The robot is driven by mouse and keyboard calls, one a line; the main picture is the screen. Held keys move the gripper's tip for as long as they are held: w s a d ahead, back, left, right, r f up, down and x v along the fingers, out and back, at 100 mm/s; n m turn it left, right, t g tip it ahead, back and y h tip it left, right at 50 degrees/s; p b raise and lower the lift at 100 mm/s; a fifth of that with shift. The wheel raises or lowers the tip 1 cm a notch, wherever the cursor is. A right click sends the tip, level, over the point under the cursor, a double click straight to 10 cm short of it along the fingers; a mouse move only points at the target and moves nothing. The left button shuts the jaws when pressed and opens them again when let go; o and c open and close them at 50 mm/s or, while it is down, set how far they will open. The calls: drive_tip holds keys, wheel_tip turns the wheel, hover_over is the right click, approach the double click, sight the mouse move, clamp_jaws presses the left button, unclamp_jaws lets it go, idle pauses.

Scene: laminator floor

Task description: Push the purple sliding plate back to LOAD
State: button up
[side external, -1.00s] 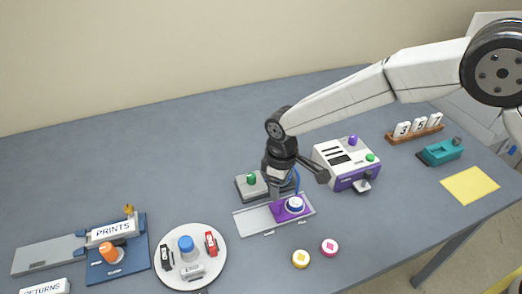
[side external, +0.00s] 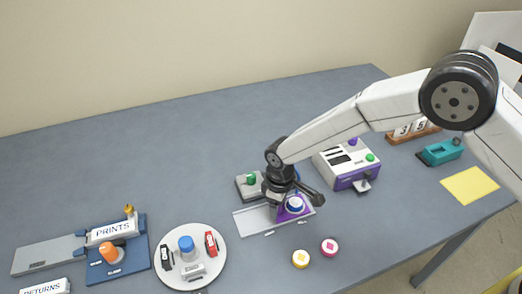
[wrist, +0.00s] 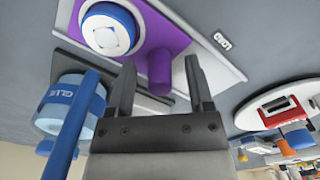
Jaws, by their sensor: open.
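The purple sliding plate (side external: 299,213) sits at the right part of a pale grey track (side external: 250,221). A white and blue round piece (side external: 295,204) lies on it. In the wrist view, the purple plate (wrist: 176,40) carries an upright purple peg (wrist: 160,72). My gripper (wrist: 160,64) is open, with one finger to each side of the peg as seen there; I cannot tell whether either touches it. In the side view my gripper (side external: 283,204) is low over the track and hides part of the plate.
A grey box with a green knob (side external: 251,180) stands behind the track. A white and purple machine (side external: 345,163) is at right. Yellow (side external: 300,259) and pink (side external: 329,247) discs lie in front. A round white tray (side external: 217,270) is at left. A blue cylinder (wrist: 68,105) is close to my gripper.

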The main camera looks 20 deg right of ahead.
drive_tip(key=shift+c, duration=0.3)
clamp_jaws()
idle(1.1)
